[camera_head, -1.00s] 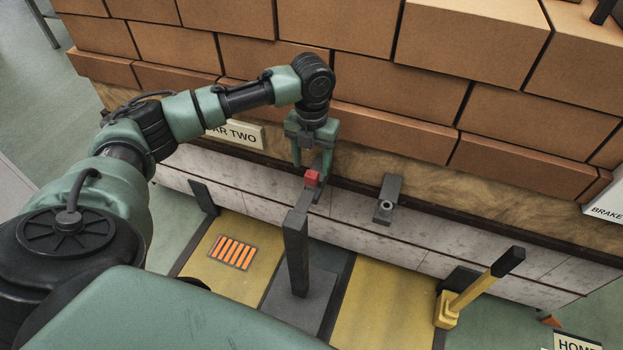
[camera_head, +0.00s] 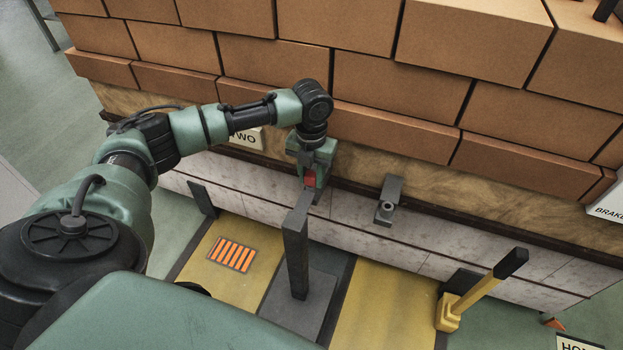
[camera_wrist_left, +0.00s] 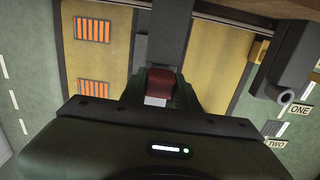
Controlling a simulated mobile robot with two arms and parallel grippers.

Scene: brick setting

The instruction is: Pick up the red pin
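The red pin (camera_head: 309,179) shows as a small red block at the top of a dark grey bracket on the cart's side. My left gripper (camera_head: 311,180) is down at the pin, which is partly covered by its green fingers. In the left wrist view the red pin (camera_wrist_left: 160,82) sits straight ahead of the gripper body, with a pale lower face. My right gripper is not in view.
A dark grey post (camera_head: 296,255) stands just in front of the pin. A yellow lever (camera_head: 477,290) stands farther right. Stacked bricks (camera_head: 400,95) rise behind my left gripper.

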